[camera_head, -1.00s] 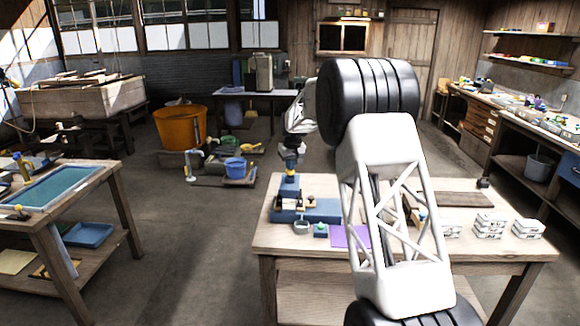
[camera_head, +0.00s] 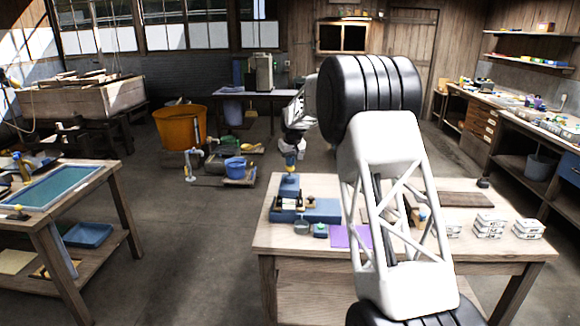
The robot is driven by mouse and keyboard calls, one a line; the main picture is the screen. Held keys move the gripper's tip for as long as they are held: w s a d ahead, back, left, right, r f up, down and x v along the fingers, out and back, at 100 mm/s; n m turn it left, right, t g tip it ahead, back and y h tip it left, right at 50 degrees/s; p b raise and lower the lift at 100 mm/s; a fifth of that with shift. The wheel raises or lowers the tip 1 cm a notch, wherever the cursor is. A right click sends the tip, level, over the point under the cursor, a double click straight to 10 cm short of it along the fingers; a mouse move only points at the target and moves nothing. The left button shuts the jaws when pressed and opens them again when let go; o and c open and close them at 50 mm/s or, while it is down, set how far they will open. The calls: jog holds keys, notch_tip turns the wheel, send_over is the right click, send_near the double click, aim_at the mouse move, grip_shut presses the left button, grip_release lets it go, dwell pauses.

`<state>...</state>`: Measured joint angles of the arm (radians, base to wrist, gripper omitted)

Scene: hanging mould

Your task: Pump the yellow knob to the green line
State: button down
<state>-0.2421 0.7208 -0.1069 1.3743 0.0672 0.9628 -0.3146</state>
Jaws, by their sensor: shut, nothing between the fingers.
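The blue pump-like device (camera_head: 290,187) stands upright on the left part of the wooden table (camera_head: 285,243), on a blue base (camera_head: 322,209). A small yellowish spot at its top (camera_head: 291,157) looks like the yellow knob, but it is tiny and partly covered. My gripper (camera_head: 291,151) is at the end of my arm, directly above or against this top; I cannot tell whether they touch. Its fingers are too small to make out, and it holds nothing that I can see. I cannot make out the green line.
A small grey cup (camera_head: 302,227), a blue block with a green top (camera_head: 321,230) and a purple sheet (camera_head: 350,236) lie in front of the device. White stacked boxes (camera_head: 489,226) sit at the right. My forearm hides the table's middle. Open floor lies left of the table.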

jog(key=shift+f, duration=0.9)
dwell(0.3)
jog(key=shift+r, duration=0.9)
jog(key=shift+f, duration=1)
jog(key=shift+r, duration=1.15)
dwell(0.7)
jog(key=shift+r, duration=2.9)
jog(key=shift+s, duration=0.1)
